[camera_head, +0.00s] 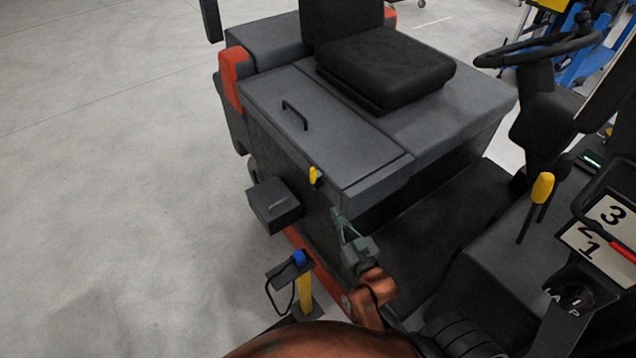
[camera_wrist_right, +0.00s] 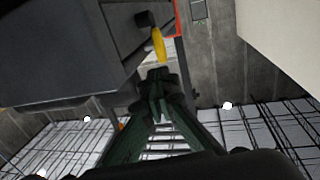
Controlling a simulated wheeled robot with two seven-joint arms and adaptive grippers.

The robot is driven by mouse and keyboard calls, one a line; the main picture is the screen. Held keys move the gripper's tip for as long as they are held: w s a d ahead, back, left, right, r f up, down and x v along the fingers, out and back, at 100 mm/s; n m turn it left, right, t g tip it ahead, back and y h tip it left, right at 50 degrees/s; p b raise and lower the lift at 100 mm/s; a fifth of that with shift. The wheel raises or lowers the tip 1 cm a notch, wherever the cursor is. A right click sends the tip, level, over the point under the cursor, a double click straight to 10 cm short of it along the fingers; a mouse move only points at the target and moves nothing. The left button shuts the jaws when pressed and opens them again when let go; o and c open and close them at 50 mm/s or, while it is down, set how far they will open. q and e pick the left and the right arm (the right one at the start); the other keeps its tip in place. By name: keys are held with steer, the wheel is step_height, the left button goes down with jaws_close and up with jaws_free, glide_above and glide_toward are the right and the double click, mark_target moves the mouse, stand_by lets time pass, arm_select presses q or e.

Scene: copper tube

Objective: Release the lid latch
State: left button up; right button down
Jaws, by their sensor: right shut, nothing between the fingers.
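The yellow lid latch (camera_head: 314,176) is on the upper side edge of the grey vehicle body, below the front edge of the grey lid (camera_head: 310,120). The lid lies flat and closed, with a black handle (camera_head: 295,113) on top. My right gripper (camera_head: 338,214) is below and right of the latch in the head view, fingers together and empty. In the right wrist view the yellow latch (camera_wrist_right: 159,45) appears just beyond the shut green fingertips (camera_wrist_right: 158,74). I cannot tell whether they touch. My left gripper is not in view.
A black box (camera_head: 274,205) juts from the body's side, left of my gripper. A post with a blue top (camera_head: 298,258) stands beside my arm. A black seat (camera_head: 385,65) is behind the lid; a steering wheel (camera_head: 535,45) is at right. Open floor lies left.

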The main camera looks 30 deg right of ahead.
steer(key=p, duration=0.2)
glide_toward(314, 177)
steer(key=w, duration=0.5)
steer(key=shift+w+d, duration=0.15)
steer(key=shift+d, duration=0.15)
steer(key=shift+w+d, duration=0.1)
steer(key=shift+w, duration=0.65)
